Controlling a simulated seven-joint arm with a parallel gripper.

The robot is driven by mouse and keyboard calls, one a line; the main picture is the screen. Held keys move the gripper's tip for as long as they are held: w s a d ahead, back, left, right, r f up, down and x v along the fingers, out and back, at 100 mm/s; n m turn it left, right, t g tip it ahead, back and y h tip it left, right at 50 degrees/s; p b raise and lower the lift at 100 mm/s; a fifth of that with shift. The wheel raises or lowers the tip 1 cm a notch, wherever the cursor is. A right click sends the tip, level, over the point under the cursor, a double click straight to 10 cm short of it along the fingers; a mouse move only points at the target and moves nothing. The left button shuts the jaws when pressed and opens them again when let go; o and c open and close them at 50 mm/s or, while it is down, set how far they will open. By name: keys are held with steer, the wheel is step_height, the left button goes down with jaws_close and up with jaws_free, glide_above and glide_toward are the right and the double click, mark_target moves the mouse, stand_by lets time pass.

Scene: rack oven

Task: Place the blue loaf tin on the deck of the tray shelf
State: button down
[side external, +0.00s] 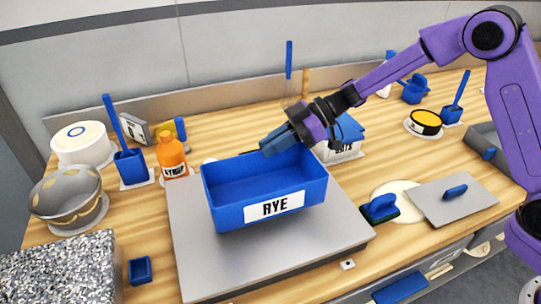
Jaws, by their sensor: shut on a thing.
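The blue loaf tin (228,205) has a white label reading RYE on its front. It is empty and upright. My gripper (270,147) is shut on its back rim, reaching in from the upper right. The tin is over the middle of a wide grey metal deck (215,275), which looks like the tray shelf. I cannot tell whether its base touches the deck or hangs just above it. The fingertips are partly hidden at the rim.
An orange syrup bottle (171,155) stands close to the deck's back left. A white box with blue lid (343,138) stands behind right. A blue-handled brush (380,208) and grey lid (452,200) lie to the right. The deck's front and left are clear.

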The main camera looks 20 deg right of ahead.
steer(key=shift+w+a+f, duration=0.1)
steer(key=shift+w+f, duration=0.1)
steer(key=shift+f, duration=0.75)
steer(key=shift+w+a+f, duration=0.1)
steer(key=shift+w+f, duration=0.05)
steer(key=shift+f, duration=0.8)
steer(key=shift+f, duration=0.1)
steer(key=c, duration=1.2)
jaws_free()
steer(key=shift+f, duration=0.1)
steer(key=shift+o, duration=0.2)
steer(key=shift+d+r, duration=0.3)
steer(key=v, duration=1.1)
steer(key=shift+d, duration=0.2)
steer(key=shift+r, duration=0.1)
